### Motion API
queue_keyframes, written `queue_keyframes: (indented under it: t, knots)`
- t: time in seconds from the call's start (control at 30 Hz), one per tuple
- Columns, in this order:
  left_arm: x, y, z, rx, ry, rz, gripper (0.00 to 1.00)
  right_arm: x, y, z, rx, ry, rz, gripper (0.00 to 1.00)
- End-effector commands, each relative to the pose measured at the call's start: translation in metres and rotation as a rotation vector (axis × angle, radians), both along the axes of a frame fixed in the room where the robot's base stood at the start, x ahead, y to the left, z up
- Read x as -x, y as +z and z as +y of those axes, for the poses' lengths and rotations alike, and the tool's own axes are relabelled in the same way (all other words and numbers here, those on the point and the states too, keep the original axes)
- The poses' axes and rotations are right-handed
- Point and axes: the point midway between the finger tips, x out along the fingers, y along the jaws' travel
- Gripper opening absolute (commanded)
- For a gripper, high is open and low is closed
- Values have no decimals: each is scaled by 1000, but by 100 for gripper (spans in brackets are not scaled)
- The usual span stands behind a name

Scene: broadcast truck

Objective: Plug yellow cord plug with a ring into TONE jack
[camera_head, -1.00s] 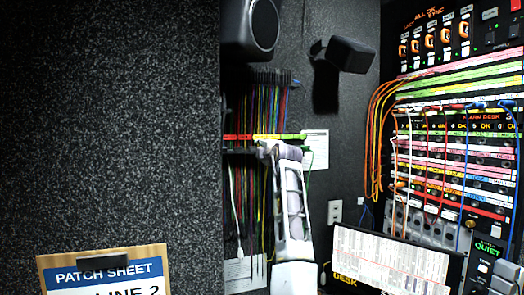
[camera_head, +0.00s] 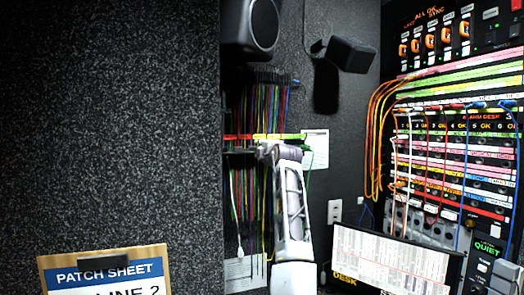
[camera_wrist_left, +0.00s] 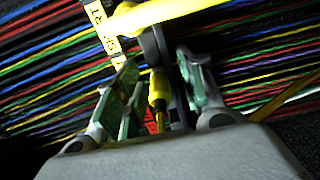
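My left gripper (camera_head: 258,150) is at the rack of hanging cords, just below the rack's green and yellow label strip. In the left wrist view, its two green-padded fingers (camera_wrist_left: 165,88) stand apart, one on each side of a yellow plug (camera_wrist_left: 158,88). I see a dark gap between the plug and the right finger, so the grip looks open. I cannot make out a ring on the plug. A yellow cord (camera_head: 264,225) hangs below the rack. The patch bay (camera_head: 455,165) is at the right; the TONE label is not legible. My right gripper is not in view.
Many coloured cords (camera_head: 262,105) hang close together around the gripper. Orange and yellow cords (camera_head: 373,125) loop beside the patch bay. A desk screen (camera_head: 390,258) stands at lower right, and a speaker (camera_head: 345,54) is mounted above. A patch sheet (camera_head: 105,275) is at lower left.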

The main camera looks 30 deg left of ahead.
Motion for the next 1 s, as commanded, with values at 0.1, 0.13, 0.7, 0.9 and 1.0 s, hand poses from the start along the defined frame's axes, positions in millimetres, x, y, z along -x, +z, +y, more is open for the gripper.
queue_keyframes:
  t: [0.1, 0.13, 0.7, 0.9, 1.0]
  knots:
    - [0, 0, 0, 0, 0, 0, 27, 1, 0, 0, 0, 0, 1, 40]
    - [0, 0, 0, 0, 0, 0, 23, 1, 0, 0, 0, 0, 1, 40]
    - [0, 2, 0, -2, 0, -2, 55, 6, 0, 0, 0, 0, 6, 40]
    - [0, 1, 0, -1, 0, -1, 71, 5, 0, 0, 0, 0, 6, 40]
    - [0, 0, 0, -1, 0, -1, 71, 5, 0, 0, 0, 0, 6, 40]
